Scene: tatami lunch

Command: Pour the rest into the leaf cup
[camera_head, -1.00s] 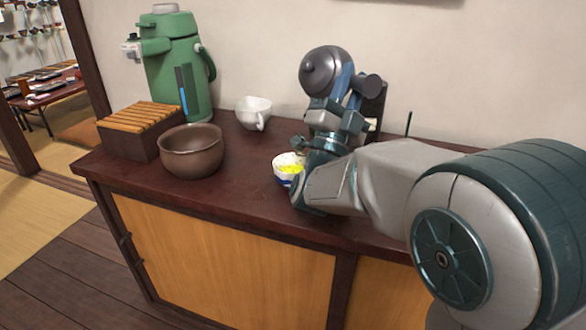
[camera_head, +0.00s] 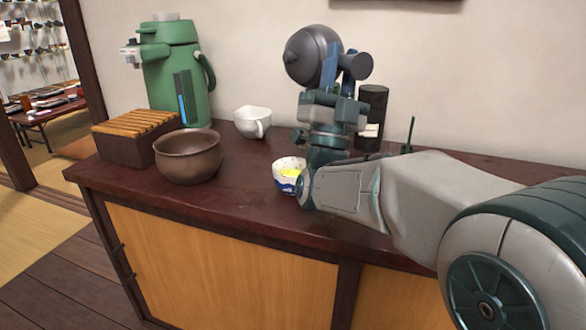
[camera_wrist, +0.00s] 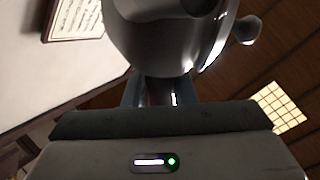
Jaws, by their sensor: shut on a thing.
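My gripper (camera_head: 337,88) is shut on a dark grey teapot (camera_head: 313,55), holding it high above the counter. The rounded pot is tipped on its side, its knobbed face to the left and a stubby handle at right. The pot also fills the top of the wrist view (camera_wrist: 165,35), close above my gripper (camera_wrist: 160,90). A small white cup with blue marks (camera_head: 284,186) stands below on the counter, with yellow-green in it. My arm partly covers it, and I cannot tell whether its pattern is a leaf. No stream shows.
A brown bowl (camera_head: 188,165), slatted wooden box (camera_head: 125,150), green air pot (camera_head: 178,75) and white spouted cup (camera_head: 253,122) stand left on the dark counter (camera_head: 225,200). A dark canister (camera_head: 372,105) stands behind my wrist. The counter's front is clear.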

